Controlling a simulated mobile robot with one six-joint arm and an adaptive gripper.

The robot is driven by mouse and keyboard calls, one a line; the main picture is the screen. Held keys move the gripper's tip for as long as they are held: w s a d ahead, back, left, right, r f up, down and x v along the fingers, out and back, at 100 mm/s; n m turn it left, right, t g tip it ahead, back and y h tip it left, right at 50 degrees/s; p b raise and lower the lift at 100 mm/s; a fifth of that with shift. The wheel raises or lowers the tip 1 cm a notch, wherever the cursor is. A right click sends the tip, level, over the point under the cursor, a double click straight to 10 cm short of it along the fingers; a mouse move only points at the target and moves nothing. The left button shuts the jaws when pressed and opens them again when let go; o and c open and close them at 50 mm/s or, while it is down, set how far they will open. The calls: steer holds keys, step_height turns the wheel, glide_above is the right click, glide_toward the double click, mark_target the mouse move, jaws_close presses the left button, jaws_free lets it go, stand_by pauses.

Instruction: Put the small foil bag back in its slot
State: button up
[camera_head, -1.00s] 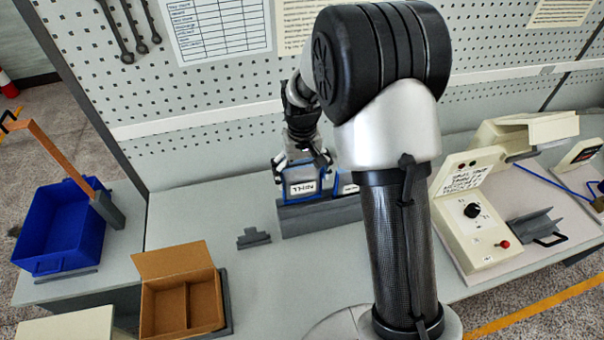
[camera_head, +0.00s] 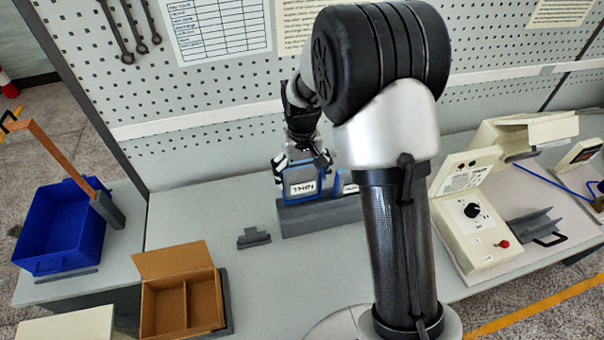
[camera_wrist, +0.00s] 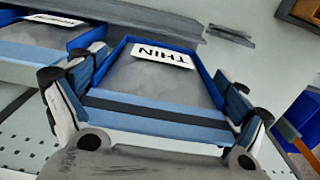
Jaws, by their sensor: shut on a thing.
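The small foil bag (camera_wrist: 160,77) is silver-grey with blue edges and a white label reading THIN. In the head view the bag (camera_head: 293,174) stands roughly upright at the grey rack (camera_head: 325,217) on the bench. My gripper (camera_wrist: 158,118) is shut on the bag across its light-blue band, one finger at each side. In the head view my gripper (camera_head: 307,160) is at the bag's top. The bag's lower end meets the rack's top edge; whether it is seated cannot be told. A second blue-edged bag (camera_wrist: 38,37) stands beside it, mostly hidden by my arm in the head view.
A small grey bracket (camera_head: 253,238) lies left of the rack. An open cardboard box (camera_head: 180,307) and a blue bin (camera_head: 62,230) are farther left. A cream control box (camera_head: 475,225) stands right of my arm. A pegboard wall (camera_head: 220,110) rises behind the bench.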

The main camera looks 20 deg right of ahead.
mark_target(302, 183)
steer(key=shift+f+b, duration=1)
steer(key=shift+f, duration=0.55)
steer(key=shift+f+b, duration=0.8)
steer(key=shift+f, duration=0.55)
steer(key=shift+r, duration=0.15)
steer(key=shift+r+p, duration=0.85)
steer(key=shift+r, duration=0.45)
steer(key=shift+r+p, duration=0.25)
steer(key=shift+p, duration=0.05)
steer(key=shift+f+b, duration=0.4)
steer(key=shift+f, duration=0.15)
stand_by(0.5)
